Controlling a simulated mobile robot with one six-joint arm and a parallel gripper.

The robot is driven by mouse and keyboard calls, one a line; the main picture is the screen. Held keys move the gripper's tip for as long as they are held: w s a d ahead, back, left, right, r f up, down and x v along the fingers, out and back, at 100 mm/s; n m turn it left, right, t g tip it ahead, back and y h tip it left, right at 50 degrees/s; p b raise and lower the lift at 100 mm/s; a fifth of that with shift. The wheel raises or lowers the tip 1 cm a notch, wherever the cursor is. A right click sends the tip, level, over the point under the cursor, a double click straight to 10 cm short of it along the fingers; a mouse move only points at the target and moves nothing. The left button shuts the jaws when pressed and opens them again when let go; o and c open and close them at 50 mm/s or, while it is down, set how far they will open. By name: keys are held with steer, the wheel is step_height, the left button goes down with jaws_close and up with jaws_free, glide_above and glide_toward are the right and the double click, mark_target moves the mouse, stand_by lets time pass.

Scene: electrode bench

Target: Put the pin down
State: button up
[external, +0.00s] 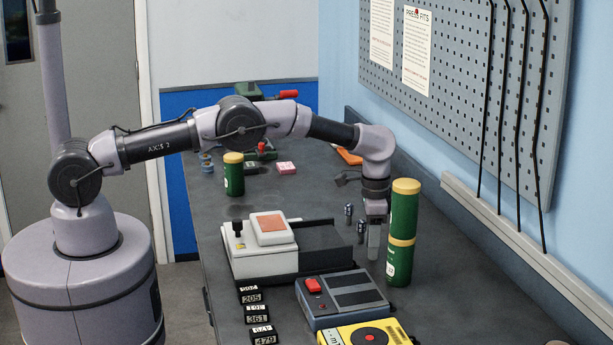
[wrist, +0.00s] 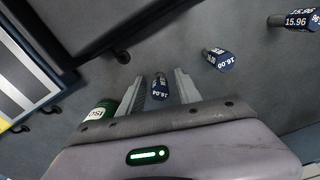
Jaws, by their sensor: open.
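My gripper (external: 374,258) points straight down, low over the dark bench beside the tall green tube. In the wrist view my gripper (wrist: 160,78) has its two fingers apart. A small blue pin marked 16.04 (wrist: 160,92) is between them, with bench showing between it and the right finger. In the external view I cannot make this pin out at the fingers. Two more blue pins, marked 16.00 (wrist: 229,62) and 15.96 (wrist: 297,20), are right of the fingers in the wrist view. Two pins (external: 348,212) (external: 361,228) show left of my gripper in the external view.
The tall green tube (external: 403,225) with yellow bands stands close right of my gripper. A white device (external: 262,262) with a dark flat part is at left. A blue-grey box (external: 345,298) and a yellow meter (external: 365,336) are in front. Bench behind the yellow meter's right is bare.

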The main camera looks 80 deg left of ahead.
steer(key=s+r+t+p, duration=0.1)
steer(key=s+r+p, duration=0.15)
steer(key=r, duration=1.15)
steer(key=s+r+p, duration=0.2)
steer(key=s+r, duration=0.1)
steer(key=r, duration=1.1)
steer(key=s+r+t+y, duration=0.1)
steer(key=s+r, duration=0.4)
steer(key=s, duration=0.2)
steer(key=s+r+t, duration=0.1)
steer(key=s+r, duration=0.3)
steer(key=s, duration=0.3)
steer(key=s+f+m+t+y, duration=0.1)
steer(key=s+f+t, duration=0.25)
steer(key=s, duration=1.95)
step_height(320, 180, down, 12)
steer(key=b, duration=1.1)
steer(key=shift+w+a+r+g, duration=0.25)
steer(key=shift+a+g, duration=0.1)
steer(key=shift+a, duration=0.1)
